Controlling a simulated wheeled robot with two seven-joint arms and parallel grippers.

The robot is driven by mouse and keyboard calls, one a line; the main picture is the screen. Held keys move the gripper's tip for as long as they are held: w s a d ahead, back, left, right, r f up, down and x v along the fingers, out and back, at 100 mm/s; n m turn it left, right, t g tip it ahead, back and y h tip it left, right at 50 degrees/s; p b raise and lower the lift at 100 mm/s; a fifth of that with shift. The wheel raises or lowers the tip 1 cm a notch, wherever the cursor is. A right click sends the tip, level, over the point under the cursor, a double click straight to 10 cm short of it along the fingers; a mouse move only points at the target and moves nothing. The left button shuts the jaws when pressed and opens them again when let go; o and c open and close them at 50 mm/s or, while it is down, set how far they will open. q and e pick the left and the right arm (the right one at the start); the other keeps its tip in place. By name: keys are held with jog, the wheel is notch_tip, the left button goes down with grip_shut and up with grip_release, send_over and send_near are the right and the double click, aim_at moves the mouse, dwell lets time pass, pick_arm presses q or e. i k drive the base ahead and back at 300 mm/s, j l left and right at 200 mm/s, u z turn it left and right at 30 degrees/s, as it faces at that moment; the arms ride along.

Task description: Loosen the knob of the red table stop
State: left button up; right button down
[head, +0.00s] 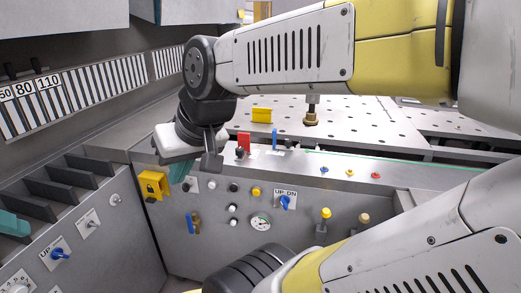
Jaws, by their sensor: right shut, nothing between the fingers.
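The red table stop (244,140) stands upright at the front edge of the perforated table. A small dark knob (240,153) shows just below it at its front. My right gripper (180,172) hangs to the left of the red stop, in front of the panel's upper edge. It points down and is apart from the stop and knob. Its fingers are largely hidden under its pale body, with only a teal part showing; it is shut and empty. My left gripper is not in view.
A blue stop (275,139) stands just right of the red one, and a yellow block (262,115) lies farther back. The front panel carries a gauge (261,223), a blue UP-DN switch (285,202) and a yellow lock plate (152,184). A slotted rack (62,190) is at left.

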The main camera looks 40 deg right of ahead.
aim_at(239, 151)
jog(key=k+l+z, duration=0.1)
jog(key=z, duration=1.05)
jog(key=i+l+u, duration=0.1)
jog(key=i, duration=0.75)
